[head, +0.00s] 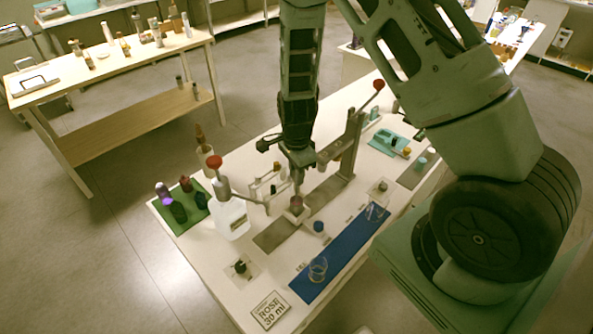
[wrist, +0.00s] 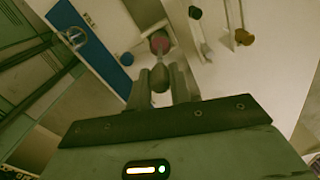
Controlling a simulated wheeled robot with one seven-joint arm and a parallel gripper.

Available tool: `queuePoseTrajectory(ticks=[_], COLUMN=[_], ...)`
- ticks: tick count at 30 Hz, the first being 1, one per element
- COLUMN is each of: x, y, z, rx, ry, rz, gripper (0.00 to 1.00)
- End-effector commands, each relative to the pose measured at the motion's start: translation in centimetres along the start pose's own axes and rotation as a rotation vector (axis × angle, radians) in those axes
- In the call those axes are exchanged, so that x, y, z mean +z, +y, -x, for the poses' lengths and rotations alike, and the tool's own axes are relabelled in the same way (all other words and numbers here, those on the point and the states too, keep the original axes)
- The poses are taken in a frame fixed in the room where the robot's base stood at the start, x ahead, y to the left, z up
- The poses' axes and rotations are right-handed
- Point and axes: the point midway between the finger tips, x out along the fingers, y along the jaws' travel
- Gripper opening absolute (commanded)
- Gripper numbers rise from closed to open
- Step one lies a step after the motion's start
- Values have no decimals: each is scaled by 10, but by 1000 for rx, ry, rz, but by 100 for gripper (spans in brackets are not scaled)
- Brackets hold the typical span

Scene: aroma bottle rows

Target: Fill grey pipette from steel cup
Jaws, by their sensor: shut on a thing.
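My gripper (head: 298,176) points down over the middle of the white worktable. In the wrist view its two fingers (wrist: 161,85) are shut on the grey pipette (wrist: 160,76), gripping it by its rounded bulb. The steel cup (head: 296,204) stands right below on a small pale square, with a reddish-pink content at its mouth. The cup also shows in the wrist view (wrist: 160,43), just beyond the pipette bulb. The pipette's lower tip is hidden, so I cannot tell whether it is inside the cup or above it.
A small blue-topped item (head: 318,227) is right of the cup. A white jug (head: 231,218) and dark bottles on a green mat are left. A "ROSE 30 ml" card (head: 270,310) lies in front.

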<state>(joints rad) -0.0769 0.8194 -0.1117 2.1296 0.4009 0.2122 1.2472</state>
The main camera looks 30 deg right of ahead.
Motion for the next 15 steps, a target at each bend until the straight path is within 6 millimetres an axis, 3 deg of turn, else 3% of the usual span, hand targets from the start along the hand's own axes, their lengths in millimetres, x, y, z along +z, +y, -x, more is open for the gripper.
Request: queuePoseTrajectory(ticks=[15], x=[0], y=[0], z=[-36], rx=[0], ry=[0], rz=[-1], gripper=[15])
